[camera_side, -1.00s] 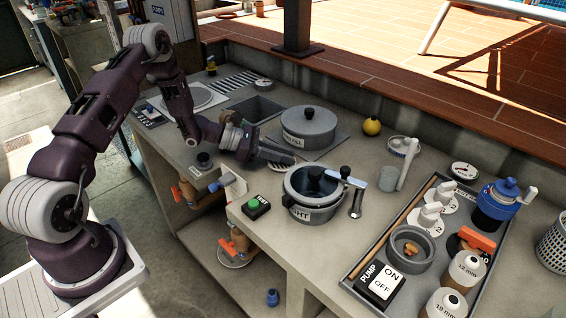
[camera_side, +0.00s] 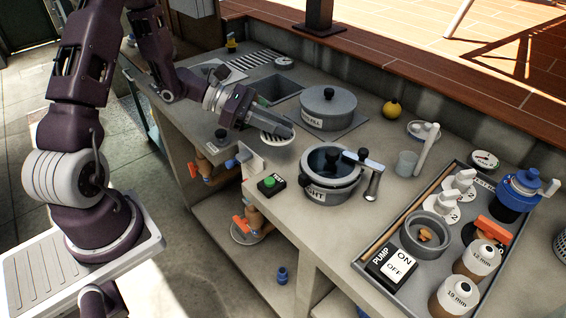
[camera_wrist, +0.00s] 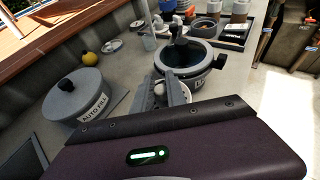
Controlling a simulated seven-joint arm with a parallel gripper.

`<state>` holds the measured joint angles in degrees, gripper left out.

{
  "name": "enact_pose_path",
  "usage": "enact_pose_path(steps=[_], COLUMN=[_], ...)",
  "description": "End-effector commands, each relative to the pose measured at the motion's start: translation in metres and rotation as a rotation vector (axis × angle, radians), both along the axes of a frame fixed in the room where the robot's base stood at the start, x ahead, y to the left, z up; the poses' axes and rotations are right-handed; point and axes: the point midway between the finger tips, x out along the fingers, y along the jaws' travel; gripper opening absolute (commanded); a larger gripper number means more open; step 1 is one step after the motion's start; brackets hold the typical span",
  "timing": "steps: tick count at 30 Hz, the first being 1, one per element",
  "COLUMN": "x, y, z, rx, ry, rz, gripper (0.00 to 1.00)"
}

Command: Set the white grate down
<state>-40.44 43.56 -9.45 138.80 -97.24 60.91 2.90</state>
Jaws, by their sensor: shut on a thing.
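The white grate (camera_side: 277,138) is a small slatted disc. In the side view it shows at the fingertips of my gripper (camera_side: 279,128), partly covered by the fingers. My gripper is shut on it, low over the grey bench left of the lidded pot. I cannot tell whether the grate touches the bench top.
A green button (camera_side: 270,183) sits at the front edge. A square sink opening (camera_side: 274,88) and a slatted drain (camera_side: 256,60) lie farther back.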

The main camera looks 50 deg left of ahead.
Motion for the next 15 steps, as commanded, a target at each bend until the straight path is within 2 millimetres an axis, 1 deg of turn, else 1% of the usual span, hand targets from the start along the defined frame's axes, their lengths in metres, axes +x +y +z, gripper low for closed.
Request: enact_pose_path(steps=[1, 3, 5, 8, 11, 14, 15], x=[-0.01, -0.017, -0.019, -0.01, 0.016, 0.06, 0.079], y=[-0.004, -0.008, -0.008, -0.007, -0.002, 0.001, 0.0], z=[0.002, 0.003, 0.003, 0.0, -0.008, -0.015, -0.017], rx=[-0.003, -0.005, -0.004, -0.004, -0.005, -0.007, -0.008], ry=[-0.001, -0.004, -0.006, -0.006, -0.008, -0.013, -0.013], rz=[-0.007, -0.015, -0.018, -0.009, 0.024, 0.085, 0.113], gripper=[0.0, 0.0, 0.0, 0.0, 0.0, 0.0, 0.0])
